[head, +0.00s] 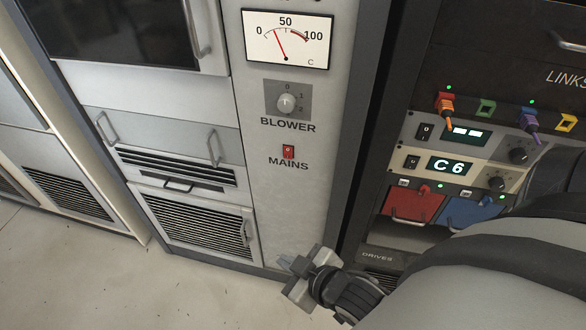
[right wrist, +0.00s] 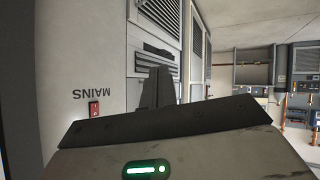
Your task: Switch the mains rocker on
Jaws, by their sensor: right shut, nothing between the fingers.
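In the right wrist view the dark finger (right wrist: 158,92) stands to the right of the rocker. My left gripper is not in view.
Above the rocker are the BLOWER knob (head: 286,103) and a dial gauge (head: 288,40). To the right, a dark rack holds display modules (head: 451,166), coloured plugs, and red (head: 411,203) and blue drives. My right arm covers the lower right. The floor (head: 110,285) at lower left is clear.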

